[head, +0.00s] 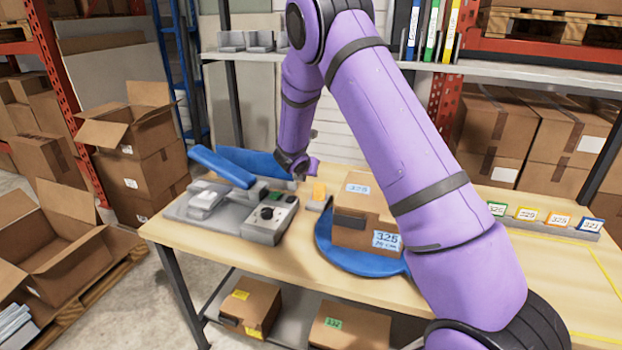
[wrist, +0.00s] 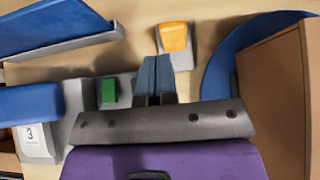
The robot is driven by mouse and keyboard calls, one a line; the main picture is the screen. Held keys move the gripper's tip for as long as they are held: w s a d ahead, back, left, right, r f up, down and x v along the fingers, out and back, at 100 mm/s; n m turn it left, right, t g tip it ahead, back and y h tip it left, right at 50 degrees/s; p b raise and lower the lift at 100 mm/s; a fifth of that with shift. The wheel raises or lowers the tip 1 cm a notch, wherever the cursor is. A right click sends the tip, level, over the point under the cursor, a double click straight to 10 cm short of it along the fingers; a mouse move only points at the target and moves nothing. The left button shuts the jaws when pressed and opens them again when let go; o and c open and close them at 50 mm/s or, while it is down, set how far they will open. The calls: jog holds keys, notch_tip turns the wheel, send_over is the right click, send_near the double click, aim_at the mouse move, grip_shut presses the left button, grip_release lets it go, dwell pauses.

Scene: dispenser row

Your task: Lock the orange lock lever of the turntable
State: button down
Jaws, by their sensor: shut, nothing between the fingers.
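The orange lock lever (head: 319,190) stands on a small pale base beside the blue turntable (head: 325,246). In the wrist view the lever (wrist: 174,37) shows whole, above and slightly right of my fingertips. My gripper (head: 301,175) is over the table at the left of the lever. In the wrist view my gripper (wrist: 157,62) has its two blue-grey fingers together, with nothing between them. Whether the tips touch the lever's base cannot be told. A cardboard box (head: 366,215) labelled 325 sits on the turntable, whose blue edge also shows in the wrist view (wrist: 218,75).
A grey machine (head: 270,218) with a blue arm (head: 222,167) and a green button (wrist: 109,91) stands close left of my gripper. The box (wrist: 275,95) rises close on the right. Numbered tags (head: 528,214) line the table's right back. Cartons stand on the floor at left.

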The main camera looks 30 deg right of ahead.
jog(key=shift+s+a+r, duration=0.2)
jog(key=shift+a+r, duration=0.05)
jog(key=shift+r, duration=0.45)
jog(key=shift+s+a+r, duration=0.2)
jog(key=shift+s+r, duration=0.05)
jog(key=shift+r, duration=0.4)
jog(key=shift+s+a+r, duration=0.2)
jog(key=shift+a+r, duration=0.05)
jog(key=shift+r, duration=0.45)
jog(key=s+d+r+m+g, duration=0.1)
jog(key=s+r+m+g, duration=0.1)
jog(key=s+r+m, duration=1.6)
jog(key=s+a+r+m+y, duration=0.2)
jog(key=s+a+m, duration=0.1)
jog(key=s, duration=0.6)
jog(key=s+a+r+m+y, duration=0.2)
jog(key=s+a+m, duration=0.1)
jog(key=s, duration=0.7)
jog(key=s+a+r+m+y, duration=0.3)
jog(key=s, duration=0.7)
jog(key=shift+a, duration=0.2)
jog(key=shift+s+r, duration=0.1)
